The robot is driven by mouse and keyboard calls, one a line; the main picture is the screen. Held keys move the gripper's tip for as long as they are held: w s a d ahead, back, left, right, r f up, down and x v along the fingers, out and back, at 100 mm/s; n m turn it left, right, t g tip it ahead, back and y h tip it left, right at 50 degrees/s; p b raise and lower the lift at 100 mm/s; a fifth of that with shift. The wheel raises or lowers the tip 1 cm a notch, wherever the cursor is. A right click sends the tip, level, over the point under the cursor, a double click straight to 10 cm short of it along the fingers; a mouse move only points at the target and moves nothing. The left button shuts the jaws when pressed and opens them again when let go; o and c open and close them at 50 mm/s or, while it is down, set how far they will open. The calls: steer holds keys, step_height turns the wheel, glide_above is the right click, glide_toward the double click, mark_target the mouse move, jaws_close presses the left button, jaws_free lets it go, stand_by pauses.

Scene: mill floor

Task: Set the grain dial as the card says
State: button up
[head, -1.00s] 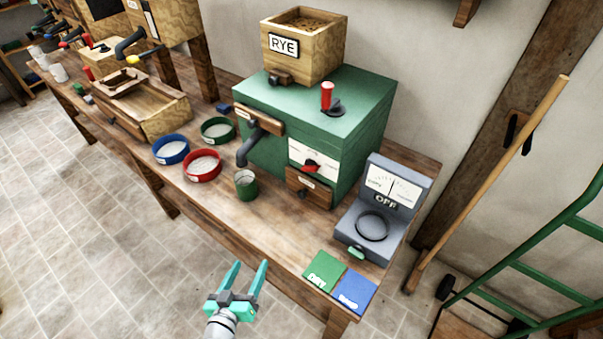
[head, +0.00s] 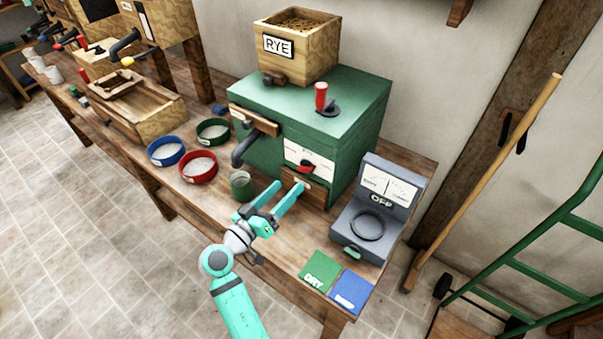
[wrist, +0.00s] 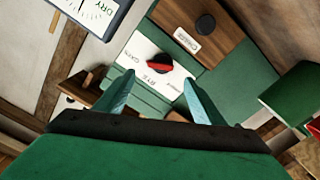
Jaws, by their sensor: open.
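The grain dial is a red and black knob (head: 306,167) on a white plate (head: 318,157) on the front of the green mill (head: 340,128). In the wrist view the red knob (wrist: 158,64) shows between and beyond my fingertips, with the word RYE printed on the plate. I cannot tell which mark it points to. The RYE card (head: 278,45) is on the front of the wooden hopper. My gripper (head: 289,185) is open and empty in front of the mill, below the dial and apart from the knob.
A green cup (head: 241,185) stands left of my gripper. A green DRY card (head: 319,271) and a blue card (head: 350,291) lie at the front corner.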

mark_target(303, 171)
steer(key=x, duration=0.8)
steer(key=c, duration=1.1)
